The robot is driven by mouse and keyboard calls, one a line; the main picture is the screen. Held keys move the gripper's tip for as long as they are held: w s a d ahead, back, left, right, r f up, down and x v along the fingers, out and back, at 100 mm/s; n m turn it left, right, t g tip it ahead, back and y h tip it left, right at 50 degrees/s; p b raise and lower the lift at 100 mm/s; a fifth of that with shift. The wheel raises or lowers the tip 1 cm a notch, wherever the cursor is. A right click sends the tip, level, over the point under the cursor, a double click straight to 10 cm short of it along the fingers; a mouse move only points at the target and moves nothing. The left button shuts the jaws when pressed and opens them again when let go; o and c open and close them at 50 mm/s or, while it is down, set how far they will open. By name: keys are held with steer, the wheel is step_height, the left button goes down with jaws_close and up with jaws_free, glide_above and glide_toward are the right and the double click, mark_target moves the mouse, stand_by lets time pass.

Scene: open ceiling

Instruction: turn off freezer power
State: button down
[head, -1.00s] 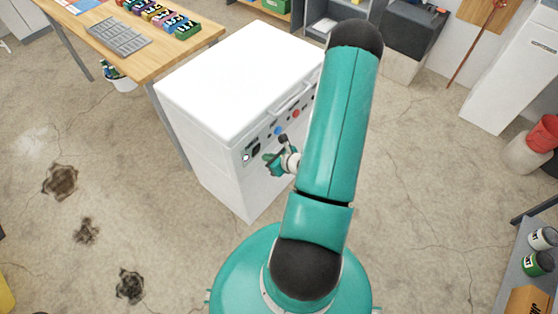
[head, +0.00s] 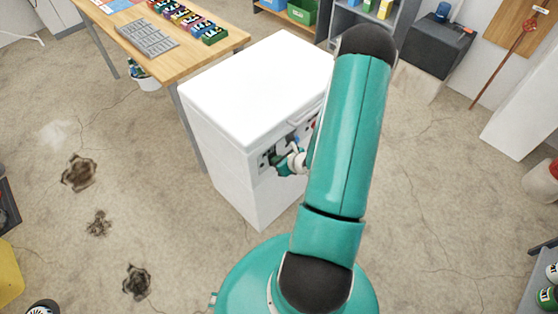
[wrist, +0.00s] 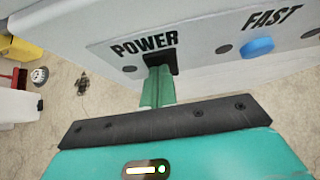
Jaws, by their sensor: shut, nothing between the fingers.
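The white freezer (head: 255,85) stands closed in the middle of the head view, with a control panel on its front. In the wrist view, the black power switch (wrist: 160,58) sits on the panel (wrist: 210,62) beside the word POWER. My gripper (wrist: 157,84) is shut and empty, its green fingertips right at the lower edge of the switch. I cannot tell whether they touch it. In the head view my gripper (head: 282,167) is at the left part of the panel and hides the switch. My arm covers the panel's right part.
A blue button (wrist: 258,48) marked FAST is to the right of the switch. Dark floor patches (head: 79,172) lie at the left. The floor around the freezer is mostly clear.

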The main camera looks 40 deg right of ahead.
steer(key=shift+r, duration=0.15)
steer(key=shift+r, duration=0.7)
steer(key=shift+s, duration=0.1)
